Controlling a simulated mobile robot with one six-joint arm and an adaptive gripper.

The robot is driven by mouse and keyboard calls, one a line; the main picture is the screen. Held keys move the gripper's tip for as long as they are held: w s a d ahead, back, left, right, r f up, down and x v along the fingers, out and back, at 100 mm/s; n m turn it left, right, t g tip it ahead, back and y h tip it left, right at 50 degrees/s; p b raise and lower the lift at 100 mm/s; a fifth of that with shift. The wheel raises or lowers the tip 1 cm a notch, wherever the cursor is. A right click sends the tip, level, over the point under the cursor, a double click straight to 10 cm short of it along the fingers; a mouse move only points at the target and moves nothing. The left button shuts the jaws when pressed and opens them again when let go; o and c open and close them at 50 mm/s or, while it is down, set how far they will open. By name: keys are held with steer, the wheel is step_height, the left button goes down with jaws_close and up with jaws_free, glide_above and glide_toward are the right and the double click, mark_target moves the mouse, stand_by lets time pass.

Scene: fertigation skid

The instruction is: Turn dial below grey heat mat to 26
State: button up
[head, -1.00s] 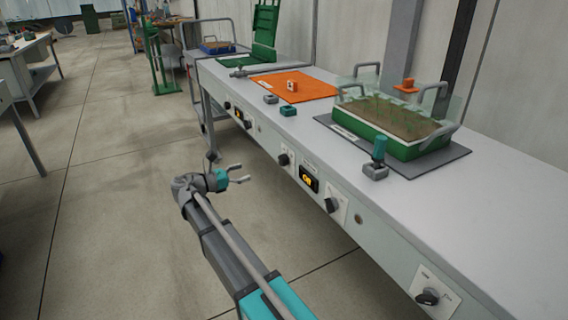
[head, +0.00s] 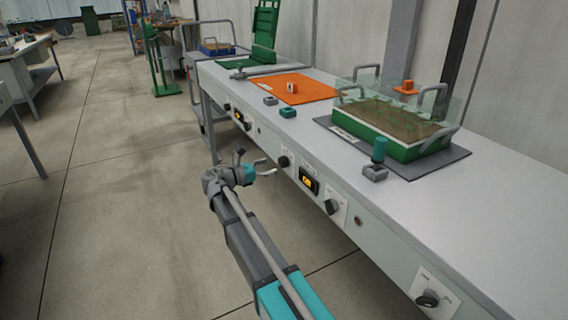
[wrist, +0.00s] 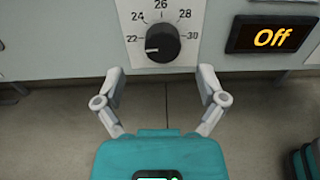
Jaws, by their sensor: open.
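The dial (wrist: 162,43) is a round black knob on a white plate marked 22 to 30. Its white mark points left and slightly down, near or just below 22. In the head view the dial (head: 284,161) sits on the bench's front panel. The grey heat mat (head: 445,166) lies on the bench top under a green planted tray. My gripper (wrist: 160,76) is open and empty, its fingers spread below and to either side of the knob in the wrist view. In the head view my gripper (head: 260,163) is just left of the dial, apparently not touching it.
A display (wrist: 272,37) reading "Off" sits right of the dial. Another knob (head: 332,207) is farther right, and one more (head: 427,299) near the bench's right end. An orange mat (head: 300,90) lies on the bench. The floor in front is clear.

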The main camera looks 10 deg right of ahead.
mark_target(279, 162)
steer(key=shift+x, duration=2.35)
steer(key=c, duration=1.2)
steer(key=shift+o, duration=0.3)
steer(key=shift+d, duration=0.2)
steer(key=shift+w+a, duration=0.1)
steer(key=shift+a, duration=0.05)
